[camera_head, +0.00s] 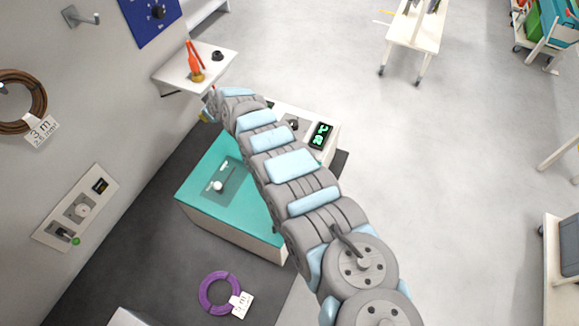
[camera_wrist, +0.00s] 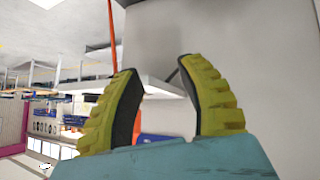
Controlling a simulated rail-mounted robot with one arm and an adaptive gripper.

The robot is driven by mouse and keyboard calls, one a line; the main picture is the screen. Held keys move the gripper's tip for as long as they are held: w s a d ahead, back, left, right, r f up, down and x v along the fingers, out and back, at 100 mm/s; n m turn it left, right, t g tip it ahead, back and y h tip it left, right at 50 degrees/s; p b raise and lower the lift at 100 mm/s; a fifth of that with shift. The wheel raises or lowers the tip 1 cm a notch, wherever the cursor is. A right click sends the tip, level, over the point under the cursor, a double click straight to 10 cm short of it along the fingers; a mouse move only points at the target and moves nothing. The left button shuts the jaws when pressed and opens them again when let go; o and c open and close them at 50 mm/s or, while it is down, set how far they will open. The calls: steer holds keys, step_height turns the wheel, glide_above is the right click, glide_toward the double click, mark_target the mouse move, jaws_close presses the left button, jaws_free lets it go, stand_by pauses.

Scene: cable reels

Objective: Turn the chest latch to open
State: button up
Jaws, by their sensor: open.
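A chest with a teal lid (camera_head: 203,200) and pale sides stands below my arm in the head view. On its lid is a grey plate (camera_head: 228,172) with a small white knob (camera_head: 217,186), which looks like the latch. My arm crosses over the right part of the chest and hides it. My gripper (camera_head: 206,112) is beyond the chest's far edge, near the wall shelf and apart from the knob. In the wrist view my gripper (camera_wrist: 158,72) has its yellow-and-black fingers spread, with nothing between them. The chest latch does not show in that view.
A wall shelf (camera_head: 222,57) with an orange tool (camera_head: 194,62) is close to my gripper. A purple reel (camera_head: 219,293) lies on the dark mat. A green display (camera_head: 320,135) is right of my arm.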

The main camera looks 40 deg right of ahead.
steer(key=s+d+r+n+g, duration=0.1)
steer(key=s+d+g, duration=0.4)
steer(key=s, duration=0.8)
steer(key=s+d+r+n+g, duration=0.15)
steer(key=s+d+g, duration=0.35)
steer(key=s, duration=0.8)
steer(key=shift+m+t, duration=0.25)
steer(key=shift+t, duration=0.15)
steer(key=shift+d+f+b, duration=0.15)
steer(key=shift+f+b, duration=0.05)
steer(key=shift+f, duration=3.7)
steer(key=shift+d+f+b, duration=0.15)
steer(key=shift+f, duration=3.75)
steer(key=shift+s+f, duration=0.2)
steer(key=shift+f, duration=0.55)
jaws_close()
